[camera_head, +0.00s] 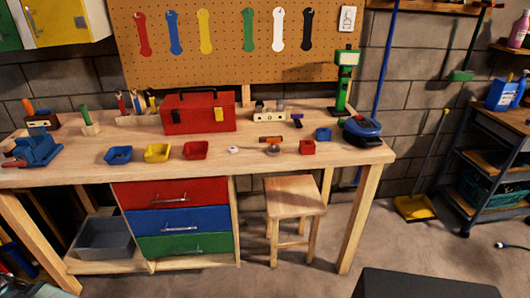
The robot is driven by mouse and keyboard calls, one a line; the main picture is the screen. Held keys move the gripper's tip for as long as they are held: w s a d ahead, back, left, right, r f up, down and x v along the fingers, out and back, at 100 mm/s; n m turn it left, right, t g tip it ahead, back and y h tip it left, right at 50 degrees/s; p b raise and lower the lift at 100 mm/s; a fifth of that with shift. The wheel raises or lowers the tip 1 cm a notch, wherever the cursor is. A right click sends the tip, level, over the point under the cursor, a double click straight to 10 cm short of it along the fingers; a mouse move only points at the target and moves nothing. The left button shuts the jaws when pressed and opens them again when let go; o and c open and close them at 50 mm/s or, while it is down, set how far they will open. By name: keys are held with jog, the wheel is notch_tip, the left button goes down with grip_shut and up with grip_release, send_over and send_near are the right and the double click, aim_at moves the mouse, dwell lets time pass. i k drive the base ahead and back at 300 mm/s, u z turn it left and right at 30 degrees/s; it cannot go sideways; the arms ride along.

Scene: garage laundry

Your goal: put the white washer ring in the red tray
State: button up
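A small white ring (234,150) lies on the wooden workbench, near the front edge of its top. It looks like the washer ring, but it is too small to see its hole clearly. The red tray (196,151) is just left of the ring, with a gap of bare wood between them. The tray is open at the top and I see nothing in it. My gripper is not in view.
A blue tray (119,155) and a yellow tray (157,153) stand left of the red one. A red toolbox (199,112) is behind. Right of the ring are a small hammer-like tool (272,146) and a red block-like piece (307,147). A stool (294,193) stands in front.

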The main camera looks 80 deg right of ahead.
aim_at(198, 154)
jog(key=z, duration=0.7)
jog(key=i, duration=1)
jog(key=u, duration=0.05)
